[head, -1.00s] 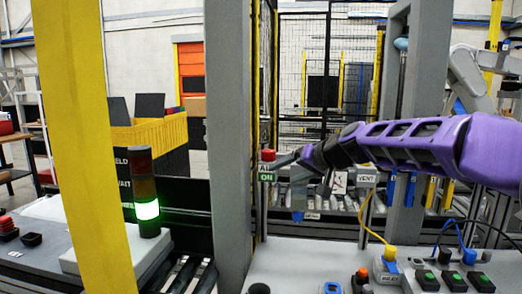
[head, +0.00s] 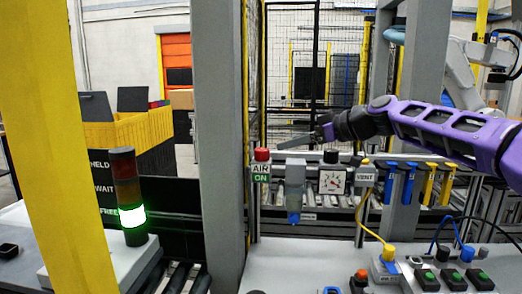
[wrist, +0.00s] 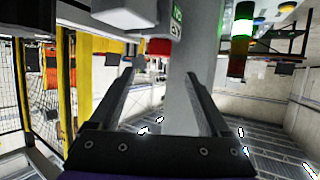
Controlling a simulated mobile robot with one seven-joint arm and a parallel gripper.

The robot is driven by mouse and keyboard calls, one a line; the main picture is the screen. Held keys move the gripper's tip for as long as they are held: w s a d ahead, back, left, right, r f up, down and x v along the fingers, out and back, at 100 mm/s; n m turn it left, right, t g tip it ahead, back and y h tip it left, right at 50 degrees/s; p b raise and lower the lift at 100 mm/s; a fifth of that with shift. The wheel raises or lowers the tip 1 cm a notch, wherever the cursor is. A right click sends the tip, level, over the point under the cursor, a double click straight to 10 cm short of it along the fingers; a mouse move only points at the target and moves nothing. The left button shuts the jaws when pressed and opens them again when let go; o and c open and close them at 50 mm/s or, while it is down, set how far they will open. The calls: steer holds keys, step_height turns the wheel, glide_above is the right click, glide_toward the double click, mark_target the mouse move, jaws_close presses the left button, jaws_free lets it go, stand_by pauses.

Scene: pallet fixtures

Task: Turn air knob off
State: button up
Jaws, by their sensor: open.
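The red air knob (head: 262,154) sits on top of the air unit at the grey post. Its label (head: 261,172) below reads "AIR" and a green "ON". My gripper (head: 282,146) is open and empty, its fingers pointing left, a little above and right of the knob. In the wrist view the red knob (wrist: 158,47) appears upside down beyond and between the open fingertips (wrist: 162,73), apart from them. Part of the label (wrist: 177,16) shows beside it.
Right of the knob are a filter bowl (head: 294,190), a pressure gauge (head: 332,181) and a "VENT" valve (head: 366,174). A grey post (head: 222,150) stands close on the left. A stack light (head: 129,195) glows green. Plugs and switches (head: 425,278) cover the front panel.

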mark_target(266, 150)
steer(key=p+x, duration=0.1)
steer(key=x, duration=1)
steer(key=shift+w+a+f, duration=0.1)
steer(key=shift+c, duration=0.2)
jaws_close()
